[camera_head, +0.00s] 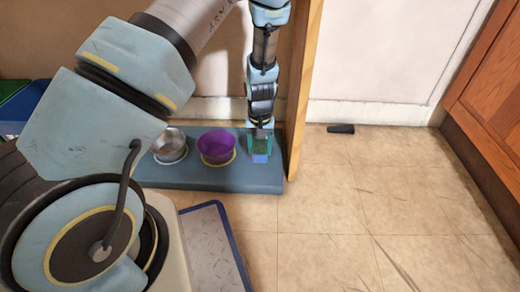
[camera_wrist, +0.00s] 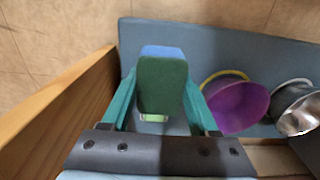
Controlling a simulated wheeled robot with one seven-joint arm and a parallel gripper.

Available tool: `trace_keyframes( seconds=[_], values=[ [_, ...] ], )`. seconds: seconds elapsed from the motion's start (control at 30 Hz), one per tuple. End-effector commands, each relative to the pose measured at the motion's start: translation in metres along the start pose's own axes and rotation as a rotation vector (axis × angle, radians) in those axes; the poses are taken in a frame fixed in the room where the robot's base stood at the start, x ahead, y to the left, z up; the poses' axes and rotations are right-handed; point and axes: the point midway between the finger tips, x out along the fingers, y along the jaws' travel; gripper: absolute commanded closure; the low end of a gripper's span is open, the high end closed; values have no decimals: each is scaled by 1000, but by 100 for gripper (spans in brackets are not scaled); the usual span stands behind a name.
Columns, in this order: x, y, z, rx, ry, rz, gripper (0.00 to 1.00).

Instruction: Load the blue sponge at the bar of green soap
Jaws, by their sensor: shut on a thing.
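My gripper (camera_head: 261,141) points down over the right end of the blue-grey mat or low platform. In the wrist view its two teal fingers (camera_wrist: 160,100) stand on either side of the blue sponge (camera_wrist: 161,52), which has a dark green face, and are shut on it. The sponge's blue part also shows low between the fingers in the head view (camera_head: 260,158). A small pale green patch (camera_wrist: 153,117) shows at the sponge's near edge in the wrist view; it may be the green soap, mostly hidden. I cannot tell whether the sponge touches the platform.
A purple bowl (camera_head: 215,147) and a metal bowl (camera_head: 168,146) stand on the platform (camera_head: 230,180) left of my gripper. A wooden upright panel (camera_head: 301,95) is close on its right. A dark wedge (camera_head: 341,128) lies by the wall. The tiled floor at right is mostly clear.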

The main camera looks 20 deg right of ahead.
Motion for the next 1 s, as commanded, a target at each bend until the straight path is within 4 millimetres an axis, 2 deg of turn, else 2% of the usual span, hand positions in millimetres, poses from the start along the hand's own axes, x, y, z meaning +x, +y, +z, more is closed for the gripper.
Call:
trace_keyframes(
  seconds=[0.07,0.4,0.57,0.67,0.8,1.0],
  values=[
    [0,0,0,0,0,0,46],
    [0,0,0,0,0,0,84],
    [0,1,-8,0,0,3,84],
    [-1,3,-29,-1,2,9,84],
    [-1,6,-69,0,3,17,84],
    [0,4,-116,0,1,11,84]
  ],
)
